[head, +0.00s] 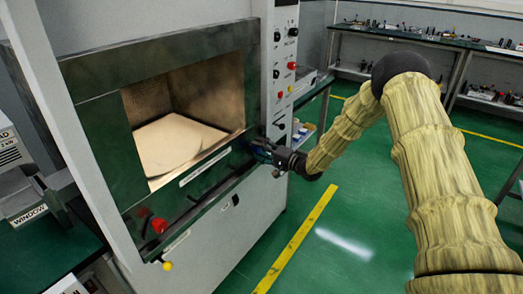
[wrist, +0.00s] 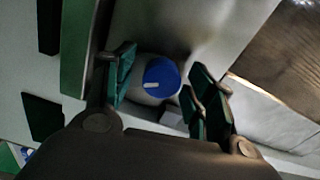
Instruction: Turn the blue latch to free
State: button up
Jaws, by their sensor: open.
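The blue latch (wrist: 162,77) is a round blue knob with a short white mark, seen in the wrist view between my fingers. My gripper (wrist: 163,92) is open, with one green-padded finger to the left of the knob and the other to its right. In the head view my gripper (head: 262,152) is at the right edge of the microwave's front, and the blue latch is mostly hidden there.
The microwave generator (head: 95,120) has a window onto a lit chamber with a pale plate (head: 170,145). A control panel (head: 285,60) with knobs rises above my gripper. A red knob (head: 159,225) and a yellow knob (head: 167,266) sit lower left. Green floor (head: 350,215) is clear at right.

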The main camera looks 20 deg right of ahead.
jog(key=shift+s, duration=0.1)
jog(key=v, duration=1.2)
jog(key=shift+d, duration=0.15)
jog(key=s+a+f+n+g+h, duration=0.1)
jog(key=s+a+f+g+h, duration=0.2)
jog(key=s+a+f, duration=0.6)
jog(key=s+a+f+n+g+h, duration=0.2)
jog(key=s+a+f+g+h, duration=0.15)
jog(key=s+f, duration=1.05)
jog(key=s+f+n+g+h, duration=0.2)
jog(key=s+f+g, duration=0.1)
jog(key=s, duration=1.2)
jog(key=s+f+n+g+h, duration=0.2)
jog(key=s+f+n+g, duration=0.1)
jog(key=s, duration=1.3)
jog(key=shift+d+f+g, duration=0.4)
jog(key=shift+f+g, duration=0.05)
jog(key=shift+g, duration=0.4)
jog(key=shift+h, duration=0.25)
